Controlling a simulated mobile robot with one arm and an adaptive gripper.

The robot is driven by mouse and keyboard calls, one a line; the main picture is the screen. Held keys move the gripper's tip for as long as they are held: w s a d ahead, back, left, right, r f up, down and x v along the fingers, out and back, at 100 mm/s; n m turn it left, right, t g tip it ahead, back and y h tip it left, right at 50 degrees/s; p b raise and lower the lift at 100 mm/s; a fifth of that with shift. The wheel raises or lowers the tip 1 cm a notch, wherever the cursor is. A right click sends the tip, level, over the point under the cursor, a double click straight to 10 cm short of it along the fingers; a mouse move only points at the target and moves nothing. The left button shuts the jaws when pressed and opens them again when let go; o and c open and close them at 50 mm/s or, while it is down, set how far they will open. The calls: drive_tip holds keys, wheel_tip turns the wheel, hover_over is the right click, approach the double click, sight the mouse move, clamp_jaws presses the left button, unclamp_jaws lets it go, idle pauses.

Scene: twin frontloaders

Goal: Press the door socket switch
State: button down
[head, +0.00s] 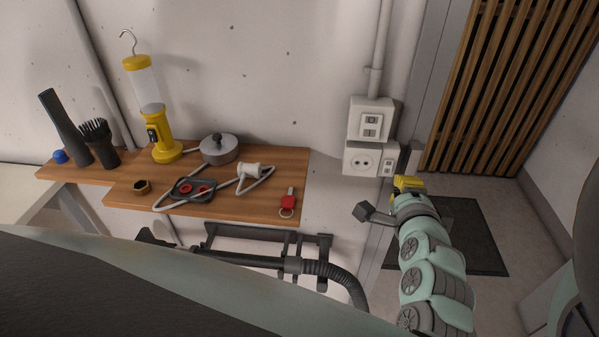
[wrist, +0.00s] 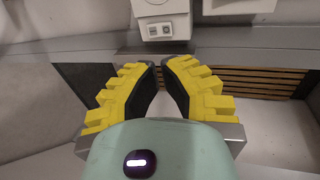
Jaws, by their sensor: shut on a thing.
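A white switch box (head: 371,120) with a small two-part plate is fixed to the wall in the head view. Just below it is a white socket box (head: 362,160) with a round outlet, and a small switch plate (head: 388,167) sits at its right end. Beyond the tips, a white plate with a small switch (wrist: 160,30) shows.
A wooden shelf (head: 230,200) at left holds a yellow lamp (head: 165,151), a grey pot (head: 219,149), a red-tagged key (head: 288,203) and other items. Grey pipes run above the boxes. A slatted wooden panel (head: 500,90) and dark mat (head: 460,235) lie to the right.

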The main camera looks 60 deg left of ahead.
drive_tip(key=shift+r+p+v, duration=0.2)
drive_tip(key=shift+p+v, duration=0.35)
drive_tip(key=shift+v, duration=0.75)
drive_tip(key=shift+r+p+v, duration=0.2)
drive_tip(key=shift+p+v, duration=0.35)
drive_tip(key=shift+v, duration=0.75)
drive_tip(key=shift+w+a, duration=0.1)
drive_tip(key=shift+a, duration=0.05)
